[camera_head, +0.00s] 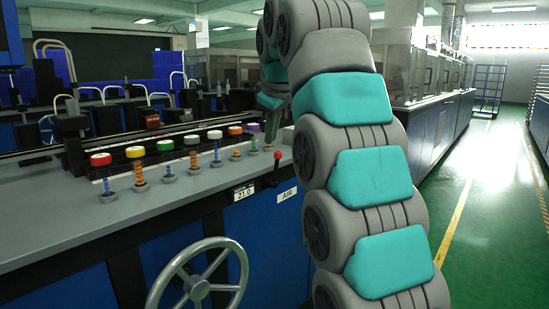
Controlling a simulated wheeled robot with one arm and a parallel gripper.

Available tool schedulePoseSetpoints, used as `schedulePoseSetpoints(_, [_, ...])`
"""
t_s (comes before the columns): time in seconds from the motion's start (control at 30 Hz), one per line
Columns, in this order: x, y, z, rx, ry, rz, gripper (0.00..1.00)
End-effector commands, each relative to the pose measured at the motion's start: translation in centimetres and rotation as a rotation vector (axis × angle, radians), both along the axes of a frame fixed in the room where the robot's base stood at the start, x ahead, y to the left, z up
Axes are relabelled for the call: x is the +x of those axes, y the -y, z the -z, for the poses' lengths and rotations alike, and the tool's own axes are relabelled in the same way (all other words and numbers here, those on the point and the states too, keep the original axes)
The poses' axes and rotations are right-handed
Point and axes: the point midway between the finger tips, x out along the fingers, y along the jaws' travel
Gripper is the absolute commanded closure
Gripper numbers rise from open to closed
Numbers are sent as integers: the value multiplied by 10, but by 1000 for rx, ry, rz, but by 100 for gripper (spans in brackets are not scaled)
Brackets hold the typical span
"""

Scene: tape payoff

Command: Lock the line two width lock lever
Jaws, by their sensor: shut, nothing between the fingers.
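A small lever with a red ball knob (277,156) stands at the front edge of the grey machine top, above a white "AIR" label (287,194). I cannot tell whether it is the line two width lock lever; no label naming that lever can be read. My gripper (271,136) hangs at the end of my arm, above and slightly left of the red knob in the picture, near the last coloured caps. It is shut and empty. My arm hides what lies behind and to the right of it.
A grey handwheel (200,284) sits on the blue front panel, below a "21.0" plate (244,191). Several coloured-cap posts, such as a red one (101,159), line the grey machine top (60,215). Green floor (490,220) is open at right.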

Motion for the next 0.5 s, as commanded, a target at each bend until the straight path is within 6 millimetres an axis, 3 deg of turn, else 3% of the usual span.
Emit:
schedulePoseSetpoints(0.27, [2,0,4,-1,-2,1,100])
schedulePoseSetpoints(0.5, [12,-3,20,0,-3,1,100])
